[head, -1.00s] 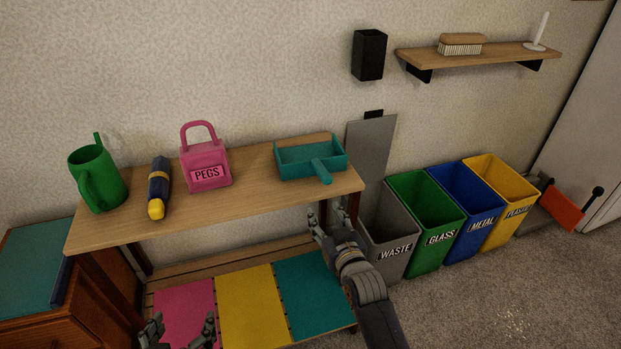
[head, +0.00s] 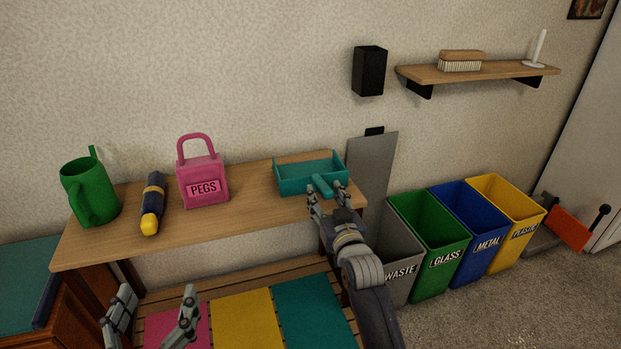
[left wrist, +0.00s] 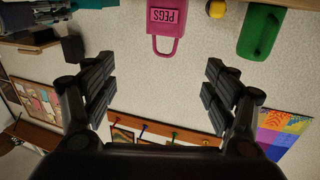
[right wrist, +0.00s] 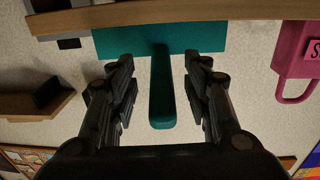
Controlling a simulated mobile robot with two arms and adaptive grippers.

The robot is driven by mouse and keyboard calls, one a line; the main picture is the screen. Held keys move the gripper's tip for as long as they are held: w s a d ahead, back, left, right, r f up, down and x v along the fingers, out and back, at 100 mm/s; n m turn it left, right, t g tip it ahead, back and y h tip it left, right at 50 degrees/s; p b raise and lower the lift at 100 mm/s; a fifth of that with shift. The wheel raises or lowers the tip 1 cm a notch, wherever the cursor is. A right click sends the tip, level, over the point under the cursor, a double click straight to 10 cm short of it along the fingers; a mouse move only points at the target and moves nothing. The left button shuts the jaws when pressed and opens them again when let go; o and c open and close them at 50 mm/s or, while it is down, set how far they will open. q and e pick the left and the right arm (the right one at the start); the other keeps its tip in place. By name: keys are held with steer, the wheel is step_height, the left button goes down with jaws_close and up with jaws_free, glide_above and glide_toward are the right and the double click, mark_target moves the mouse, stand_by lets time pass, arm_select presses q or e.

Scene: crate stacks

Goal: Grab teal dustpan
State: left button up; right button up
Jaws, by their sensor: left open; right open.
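The teal dustpan (head: 300,178) lies on the right end of the wooden shelf table, its handle pointing toward me over the front edge. My right gripper (head: 328,194) is open at the handle, in front of the dustpan. In the right wrist view the dustpan's handle (right wrist: 162,95) stands between the open fingers (right wrist: 163,97) of my right gripper, with a gap on both sides; no touch shows. My left gripper (head: 152,318) is open and empty, low at the front left, also seen in the left wrist view (left wrist: 160,85).
On the wooden shelf table (head: 250,200) stand a green watering can (head: 90,190), a dark blue flashlight (head: 152,200) and a pink PEGS holder (head: 203,178). Several bins, including the grey waste bin (head: 400,240), stand to the right. A wall shelf (head: 480,72) hangs above.

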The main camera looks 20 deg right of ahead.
mark_target(314, 176)
steer(key=w, duration=0.1)
steer(key=w+b, duration=0.1)
steer(key=w, duration=0.1)
steer(key=w+b, duration=0.1)
steer(key=shift+w+f, duration=0.25)
arm_select(q)
step_height(314, 176, up, 10)
steer(key=s+t+h, duration=0.2)
steer(key=s+t, duration=0.1)
steer(key=t, duration=0.3)
steer(key=shift+d+r, duration=0.15)
steer(key=shift+d, duration=0.15)
arm_select(e)
steer(key=shift+w, duration=0.3)
steer(key=shift+c, duration=0.2)
steer(key=shift+r, duration=0.1)
jaws_close()
